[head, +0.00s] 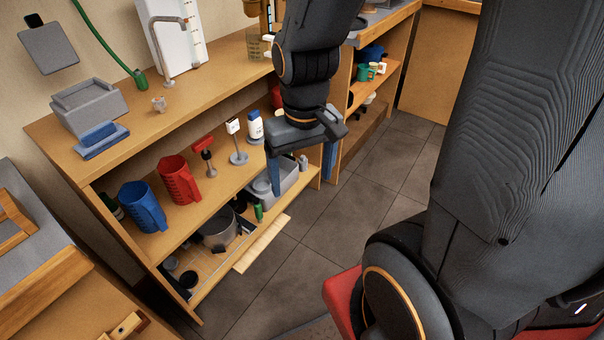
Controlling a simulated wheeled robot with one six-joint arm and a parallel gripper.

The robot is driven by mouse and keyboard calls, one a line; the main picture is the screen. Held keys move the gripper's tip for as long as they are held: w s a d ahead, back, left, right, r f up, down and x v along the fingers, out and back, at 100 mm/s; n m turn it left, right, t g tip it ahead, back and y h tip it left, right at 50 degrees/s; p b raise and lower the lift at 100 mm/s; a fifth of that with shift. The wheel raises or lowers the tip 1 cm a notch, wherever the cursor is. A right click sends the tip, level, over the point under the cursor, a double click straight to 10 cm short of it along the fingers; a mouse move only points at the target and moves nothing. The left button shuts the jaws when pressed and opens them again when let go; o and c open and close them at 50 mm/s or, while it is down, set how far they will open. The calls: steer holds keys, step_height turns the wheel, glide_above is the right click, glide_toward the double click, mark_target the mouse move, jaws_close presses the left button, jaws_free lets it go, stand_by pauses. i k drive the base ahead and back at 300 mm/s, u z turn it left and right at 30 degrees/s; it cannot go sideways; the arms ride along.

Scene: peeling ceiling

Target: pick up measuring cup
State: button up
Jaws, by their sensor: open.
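A clear, jug-like measuring cup (254,48) with markings stands on the counter, just left of my arm and partly hidden by it. A blue jug (141,205) and a red jug (178,180), both with handles and marks like measuring cups, stand upright on the middle shelf. A grey bin (290,181) shows behind the fingers.
The shelf also holds a white bottle (255,127) and small stands. The lower shelf has a pot (217,230) and a wooden board (262,243) jutting out. A faucet (168,50) rises from the counter (215,88). The tiled floor (350,225) is clear.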

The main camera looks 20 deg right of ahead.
mark_target(257, 39)
steer(key=k, duration=0.45)
steer(key=z, duration=1.05)
steer(key=i, duration=1.25)
steer(key=u, duration=0.65)
